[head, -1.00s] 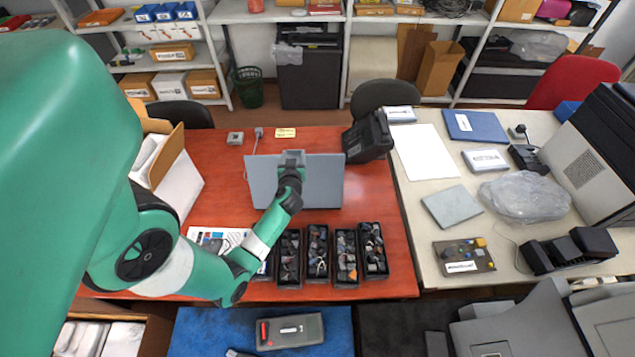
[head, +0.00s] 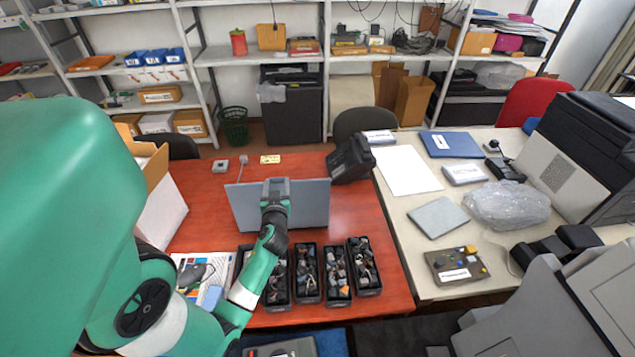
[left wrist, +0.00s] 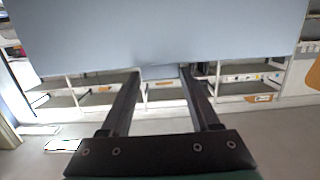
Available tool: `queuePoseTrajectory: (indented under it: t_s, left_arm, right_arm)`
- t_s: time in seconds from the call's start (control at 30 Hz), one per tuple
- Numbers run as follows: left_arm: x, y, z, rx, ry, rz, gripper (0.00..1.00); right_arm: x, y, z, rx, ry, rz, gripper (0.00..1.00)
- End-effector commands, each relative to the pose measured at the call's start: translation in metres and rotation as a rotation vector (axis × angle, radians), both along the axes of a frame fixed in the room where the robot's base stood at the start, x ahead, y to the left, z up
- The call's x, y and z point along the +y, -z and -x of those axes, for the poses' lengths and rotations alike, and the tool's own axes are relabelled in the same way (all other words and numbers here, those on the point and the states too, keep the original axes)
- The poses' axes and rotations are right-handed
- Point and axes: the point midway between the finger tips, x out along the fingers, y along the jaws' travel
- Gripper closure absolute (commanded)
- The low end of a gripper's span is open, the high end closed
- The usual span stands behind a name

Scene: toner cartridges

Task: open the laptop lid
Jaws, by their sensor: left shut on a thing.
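The laptop (head: 312,205) stands on the red desk as a grey panel, its lid raised at a steep angle. Its keyboard half cannot be made out. My left gripper (head: 275,186) is at the top edge of the lid, near its middle, with my arm reaching across in front. In the left wrist view the lid (left wrist: 160,35) is a broad pale panel across the top. The fingertips of my left gripper (left wrist: 160,75) meet at its edge and are shut on it. My right gripper is not in view.
Several black trays of small parts (head: 308,273) stand in front of the laptop. A black device (head: 350,158) is close to its right corner. An open carton (head: 162,205) stands at the left. Bare red desk (head: 205,215) shows left of the laptop.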

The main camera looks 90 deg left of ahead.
Motion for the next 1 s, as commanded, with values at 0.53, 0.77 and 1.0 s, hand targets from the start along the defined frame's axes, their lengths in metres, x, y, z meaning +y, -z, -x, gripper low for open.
queuePoseTrajectory:
  t_s: [0.53,0.77,1.0]
  left_arm:
    - [-0.001,0.007,0.002,0.000,-0.005,0.017,0.07]
    - [-0.005,0.007,0.002,0.001,-0.005,0.017,0.07]
    - [-0.048,0.000,-0.002,0.002,0.003,0.012,0.07]
  right_arm:
    - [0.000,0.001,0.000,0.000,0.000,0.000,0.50]
    - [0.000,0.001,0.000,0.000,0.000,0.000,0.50]
    - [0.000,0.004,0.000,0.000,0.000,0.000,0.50]
